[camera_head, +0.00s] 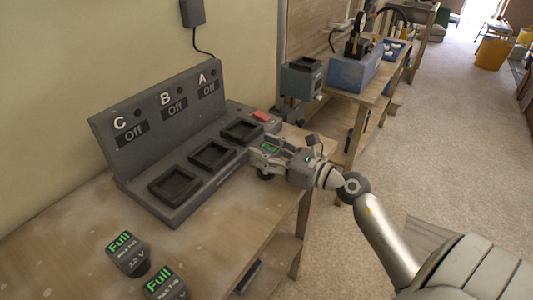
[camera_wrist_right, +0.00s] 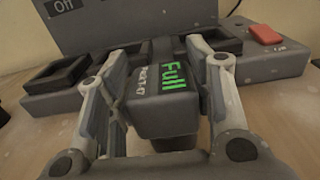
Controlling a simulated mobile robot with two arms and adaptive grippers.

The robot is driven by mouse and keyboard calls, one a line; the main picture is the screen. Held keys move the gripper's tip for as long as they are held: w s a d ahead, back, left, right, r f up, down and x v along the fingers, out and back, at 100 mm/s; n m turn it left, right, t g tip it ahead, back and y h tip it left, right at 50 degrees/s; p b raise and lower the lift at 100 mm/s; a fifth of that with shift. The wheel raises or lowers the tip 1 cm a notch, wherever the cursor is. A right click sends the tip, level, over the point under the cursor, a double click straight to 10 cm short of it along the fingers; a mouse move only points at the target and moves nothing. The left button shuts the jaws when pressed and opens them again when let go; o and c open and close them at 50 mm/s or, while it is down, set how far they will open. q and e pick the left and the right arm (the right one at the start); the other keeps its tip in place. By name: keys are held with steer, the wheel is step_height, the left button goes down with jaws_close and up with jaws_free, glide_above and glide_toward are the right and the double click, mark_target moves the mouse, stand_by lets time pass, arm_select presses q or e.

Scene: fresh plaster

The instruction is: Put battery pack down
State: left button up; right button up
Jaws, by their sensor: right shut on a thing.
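My right gripper (camera_head: 270,152) is shut on a dark battery pack (camera_wrist_right: 166,97) whose label reads "Full" in green. The gripper holds it just in front of the charger's bay nearest the red button. The grey charger (camera_head: 178,215) has three square bays, and its upright panel reads C, B and A, each with "Off". No pack shows in bay C (camera_head: 174,184), bay B (camera_head: 211,154) or bay A (camera_head: 242,131). Two more packs marked "Full" stand on the table: one reading 12 V (camera_head: 127,253) and one at the front edge (camera_head: 166,283). My left gripper is not in view.
The charger stands on a wooden table (camera_head: 75,222) against the wall. A red button (camera_head: 262,116) is at its right end. Another bench with a blue box (camera_head: 355,72) stands farther back. The table between charger and standing packs is clear.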

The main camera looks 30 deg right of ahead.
steer(key=shift+f, duration=0.1)
steer(key=o, duration=1.3)
steer(key=shift+o, duration=0.2)
steer(key=shift+s, duration=0.15)
steer(key=b+v, duration=0.3)
steer(key=v, duration=0.7)
steer(key=shift+s+b, duration=0.2)
steer(key=shift+b, duration=0.1)
steer(key=shift+s+d, duration=0.35)
steer(key=shift+s, duration=0.3)
